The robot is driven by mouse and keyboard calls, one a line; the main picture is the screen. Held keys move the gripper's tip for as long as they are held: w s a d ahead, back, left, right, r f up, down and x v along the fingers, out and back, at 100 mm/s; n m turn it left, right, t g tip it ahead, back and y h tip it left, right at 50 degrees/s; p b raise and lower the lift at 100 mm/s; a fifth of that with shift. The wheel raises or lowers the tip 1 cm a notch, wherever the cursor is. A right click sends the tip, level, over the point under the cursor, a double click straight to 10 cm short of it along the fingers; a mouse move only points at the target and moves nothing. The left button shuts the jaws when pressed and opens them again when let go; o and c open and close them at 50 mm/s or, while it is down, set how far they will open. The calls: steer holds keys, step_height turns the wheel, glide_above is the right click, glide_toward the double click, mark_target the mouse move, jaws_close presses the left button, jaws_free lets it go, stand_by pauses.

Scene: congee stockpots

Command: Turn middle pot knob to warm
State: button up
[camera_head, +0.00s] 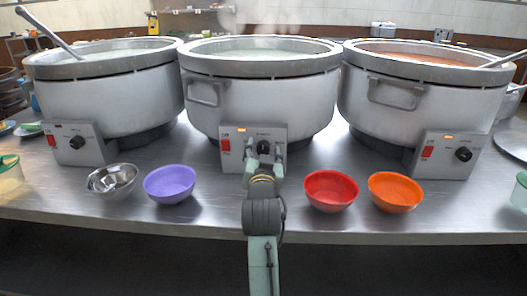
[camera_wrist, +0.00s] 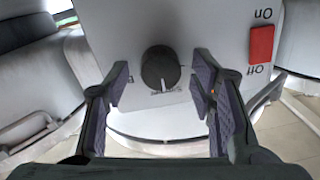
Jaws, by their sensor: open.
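The middle pot (camera_head: 262,90) is a large steel stockpot, steaming, with a control panel (camera_head: 238,135) on its front. The panel has a red switch (camera_head: 225,145) and a lit orange indicator. The black knob shows in the wrist view (camera_wrist: 160,68) with a white pointer line and partly readable lettering near it. My gripper (camera_head: 264,152) is in front of the panel and covers most of the knob in the head view. In the wrist view my gripper (camera_wrist: 160,92) is open, with one finger on each side of the knob and gaps between. The red switch also shows there (camera_wrist: 261,44).
Similar pots stand at left (camera_head: 105,85) and right (camera_head: 420,95), each with its own panel. A steel bowl (camera_head: 112,180), purple bowl (camera_head: 170,184), red bowl (camera_head: 331,190) and orange bowl (camera_head: 395,192) sit along the counter's front on both sides of my arm.

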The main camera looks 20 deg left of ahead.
steer(key=shift+c, duration=0.2)
steer(key=c, duration=1.1)
steer(key=shift+c, duration=0.2)
steer(key=n+p, duration=0.2)
steer(key=n, duration=0.1)
steer(key=shift+r+n, duration=0.1)
steer(key=shift+n, duration=0.3)
steer(key=n+p, duration=0.1)
steer(key=n, duration=0.2)
steer(key=n+p, duration=0.2)
steer(key=n, duration=0.4)
steer(key=shift+a+n+h, duration=0.15)
steer(key=shift+n+h, duration=0.25)
